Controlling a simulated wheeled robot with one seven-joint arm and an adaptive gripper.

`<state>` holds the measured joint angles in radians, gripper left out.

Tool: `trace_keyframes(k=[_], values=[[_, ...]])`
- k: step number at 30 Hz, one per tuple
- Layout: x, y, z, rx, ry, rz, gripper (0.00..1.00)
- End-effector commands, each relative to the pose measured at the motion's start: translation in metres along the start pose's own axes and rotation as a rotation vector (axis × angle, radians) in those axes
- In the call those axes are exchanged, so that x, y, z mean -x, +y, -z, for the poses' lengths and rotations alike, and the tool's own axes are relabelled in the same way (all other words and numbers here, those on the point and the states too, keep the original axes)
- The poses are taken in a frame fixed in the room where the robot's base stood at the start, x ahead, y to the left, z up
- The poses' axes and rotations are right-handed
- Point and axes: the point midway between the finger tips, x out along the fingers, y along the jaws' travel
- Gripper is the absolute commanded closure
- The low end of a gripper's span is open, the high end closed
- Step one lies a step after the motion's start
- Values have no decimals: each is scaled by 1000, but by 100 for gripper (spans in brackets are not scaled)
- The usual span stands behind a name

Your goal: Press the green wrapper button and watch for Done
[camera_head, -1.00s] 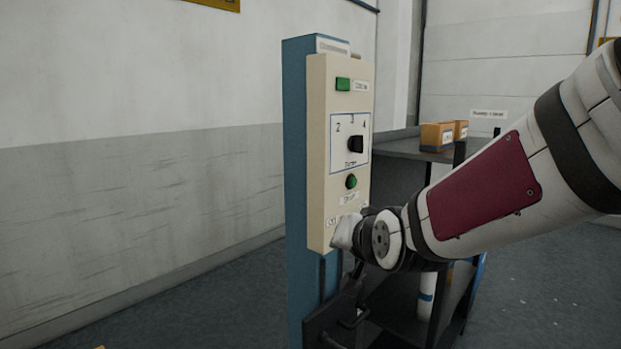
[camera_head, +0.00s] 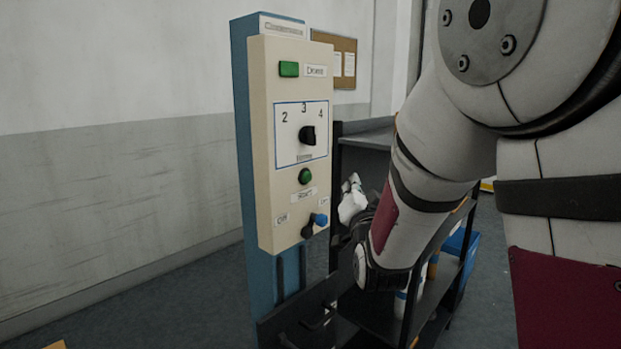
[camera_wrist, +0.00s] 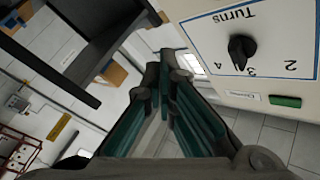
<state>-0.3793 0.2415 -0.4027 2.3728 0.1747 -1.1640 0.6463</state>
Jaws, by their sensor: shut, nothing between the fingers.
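The cream control panel (camera_head: 262,215) stands upright on a blue post in the head view. Its round green button (camera_head: 305,176) sits above a "Start" label, below the dial (camera_head: 307,134). A green rectangular lamp (camera_head: 289,69) is beside the "Done" label (camera_head: 315,71); I cannot tell whether it is lit. It also shows in the wrist view (camera_wrist: 286,101). My gripper (camera_head: 352,198) is to the right of the panel, apart from the button. In the wrist view my gripper (camera_wrist: 168,70) is shut and empty. The button is not visible there.
A blue and black Off/On switch (camera_head: 314,224) is low on the panel. A dark shelf cart (camera_head: 365,138) stands behind my arm, with a blue bin (camera_head: 461,243).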

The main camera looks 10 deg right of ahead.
Motion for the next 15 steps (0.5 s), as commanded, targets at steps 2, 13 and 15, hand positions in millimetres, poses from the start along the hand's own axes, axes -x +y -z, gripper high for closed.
trace_keyframes(k=[2,13,15], values=[[0,0,0,0,0,0,100],[-17,-12,-13,0,-2,2,100],[-23,-17,-18,0,-3,2,100]])
